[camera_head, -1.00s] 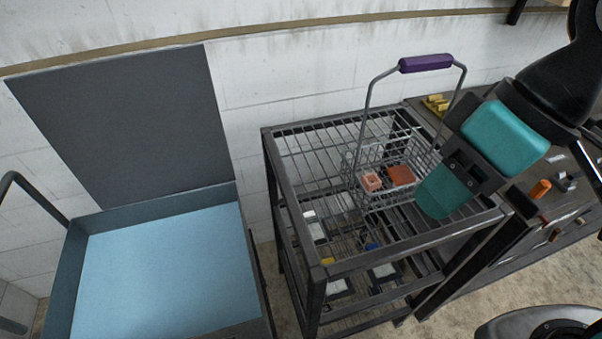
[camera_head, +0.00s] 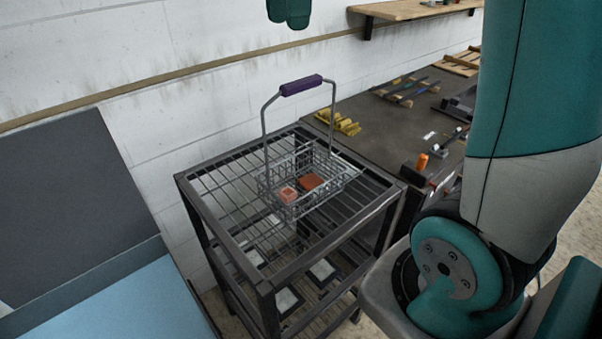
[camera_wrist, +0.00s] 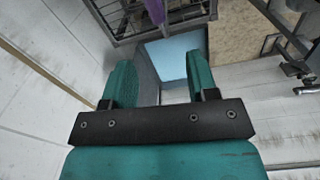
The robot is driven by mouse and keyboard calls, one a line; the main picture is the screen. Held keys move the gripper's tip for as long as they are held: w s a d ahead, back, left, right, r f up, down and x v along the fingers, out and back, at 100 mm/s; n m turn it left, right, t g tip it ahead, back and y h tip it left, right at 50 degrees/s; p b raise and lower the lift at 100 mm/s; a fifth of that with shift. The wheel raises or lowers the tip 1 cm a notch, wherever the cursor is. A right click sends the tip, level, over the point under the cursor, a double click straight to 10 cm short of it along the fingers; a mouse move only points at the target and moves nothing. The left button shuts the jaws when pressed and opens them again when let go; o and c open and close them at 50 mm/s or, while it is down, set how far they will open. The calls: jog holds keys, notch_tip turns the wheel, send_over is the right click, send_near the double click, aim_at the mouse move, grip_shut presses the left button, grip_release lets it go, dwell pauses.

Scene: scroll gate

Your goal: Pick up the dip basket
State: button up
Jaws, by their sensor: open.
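The dip basket (camera_head: 345,178) is a grey wire basket with a tall wire handle and a purple grip (camera_head: 301,86). It stands upright on the top shelf of the dark metal rack (camera_head: 228,242). A pink block (camera_head: 288,194) and a rust-red block (camera_head: 311,182) lie in it. My gripper (camera_head: 288,14) shows only partly at the top edge, above and apart from the purple grip. In the wrist view my gripper (camera_wrist: 160,78) is open with nothing between its teal fingers. The purple grip (camera_wrist: 155,10) is at that view's top edge, beyond the fingertips.
A blue-bottomed tank (camera_head: 120,300) with a raised grey lid (camera_head: 70,190) stands left of the rack. A dark workbench (camera_head: 385,125) with yellow parts (camera_head: 338,122) and tools adjoins on the right. The white wall (camera_head: 200,105) is close behind, with a wooden shelf (camera_head: 415,10).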

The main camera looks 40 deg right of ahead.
aim_at(302, 80)
jog(key=shift+n, duration=0.7)
jog(key=d+f, duration=0.1)
jog(key=f, duration=0.2)
jog(key=w+d+f+p, duration=0.1)
jog(key=f, duration=0.2)
jog(key=d+f+p, duration=0.1)
jog(key=f, duration=0.3)
jog(key=shift+w+d, duration=0.1)
jog(key=shift+w, duration=0.05)
jog(key=shift+s+d+f+p, duration=0.15)
jog(key=shift+f+p, duration=0.5)
jog(key=shift+f, duration=0.65)
jog(key=shift+s+f+p, duration=0.1)
jog(key=shift+f+p, duration=0.5)
jog(key=shift+f, duration=0.7)
grip_shut()
